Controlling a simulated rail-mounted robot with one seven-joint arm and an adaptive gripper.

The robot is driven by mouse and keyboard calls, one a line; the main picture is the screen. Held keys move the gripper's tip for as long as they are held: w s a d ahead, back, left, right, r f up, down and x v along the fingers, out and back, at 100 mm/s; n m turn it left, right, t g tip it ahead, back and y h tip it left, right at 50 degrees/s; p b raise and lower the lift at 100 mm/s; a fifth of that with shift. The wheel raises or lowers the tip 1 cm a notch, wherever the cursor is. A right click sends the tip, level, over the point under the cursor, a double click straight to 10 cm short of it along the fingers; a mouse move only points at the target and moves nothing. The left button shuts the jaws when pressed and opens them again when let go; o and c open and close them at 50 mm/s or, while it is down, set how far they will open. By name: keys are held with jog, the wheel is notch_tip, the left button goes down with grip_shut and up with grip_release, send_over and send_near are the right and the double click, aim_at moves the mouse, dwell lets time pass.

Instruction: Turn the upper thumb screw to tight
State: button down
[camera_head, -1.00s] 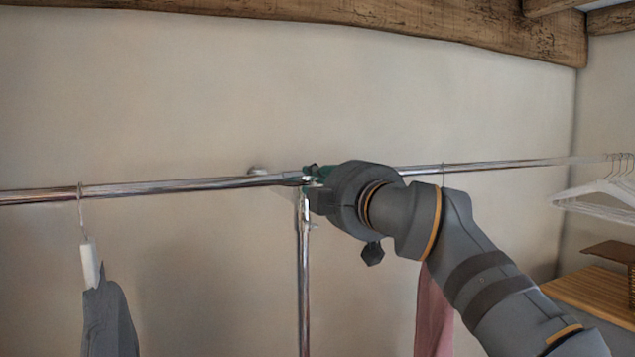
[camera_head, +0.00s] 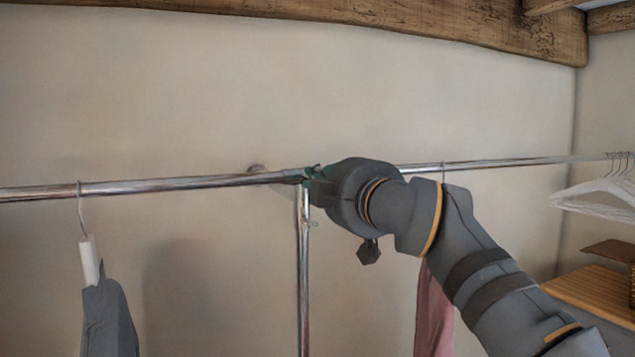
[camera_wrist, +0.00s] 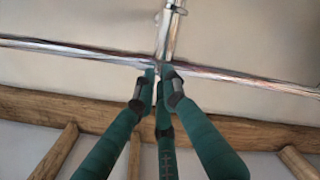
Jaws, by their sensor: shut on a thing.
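My gripper (camera_head: 312,173) is at the joint where the upright post (camera_head: 303,270) meets the chrome rail (camera_head: 150,185). In the wrist view, my gripper's green fingers (camera_wrist: 160,75) close together at that joint, just under the rail (camera_wrist: 80,52) in the picture. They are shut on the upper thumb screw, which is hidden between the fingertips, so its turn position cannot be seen.
A grey garment (camera_head: 108,320) hangs on the rail at left and a pink garment (camera_head: 433,315) hangs behind my arm. White hangers (camera_head: 600,195) hang at far right above a wooden shelf (camera_head: 595,293). A wooden beam (camera_head: 400,30) runs above. The wall is close behind the rail.

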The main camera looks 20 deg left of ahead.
jog(key=shift+s+a+f+m+b, duration=0.1)
jog(key=shift+m+b, duration=0.6)
jog(key=shift+m, duration=4.05)
jog(key=shift+w+f+m+b, duration=0.15)
jog(key=shift+m+b, duration=0.55)
jog(key=shift+m, duration=4)
jog(key=shift+s+a+f+m+b, duration=0.15)
jog(key=shift+m+b, duration=0.55)
jog(key=shift+m, duration=4.05)
jog(key=shift+d, duration=0.1)
jog(key=c, duration=1.8)
grip_release()
